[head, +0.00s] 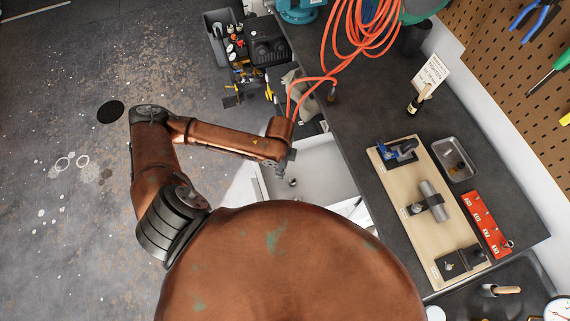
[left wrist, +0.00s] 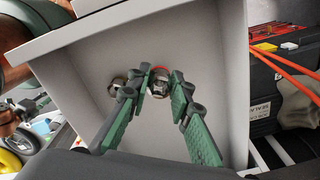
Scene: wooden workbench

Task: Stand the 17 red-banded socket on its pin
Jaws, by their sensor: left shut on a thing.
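My left gripper (head: 281,171) reaches down into an open pale grey drawer (head: 318,165) below the bench edge in the head view. In the left wrist view the left gripper (left wrist: 163,82) is shut on a metal socket with a red band (left wrist: 160,71); its number cannot be read. The fingers partly hide it. A second metal socket (left wrist: 119,84) is in the drawer, left of the fingers; its band is not clear. A red rail (head: 486,224) with white labels lies on the bench at the right, with a metal piece at its near end. My right gripper is not in view.
Drawer walls (left wrist: 238,60) surround the left gripper. Bench left of the board is clear.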

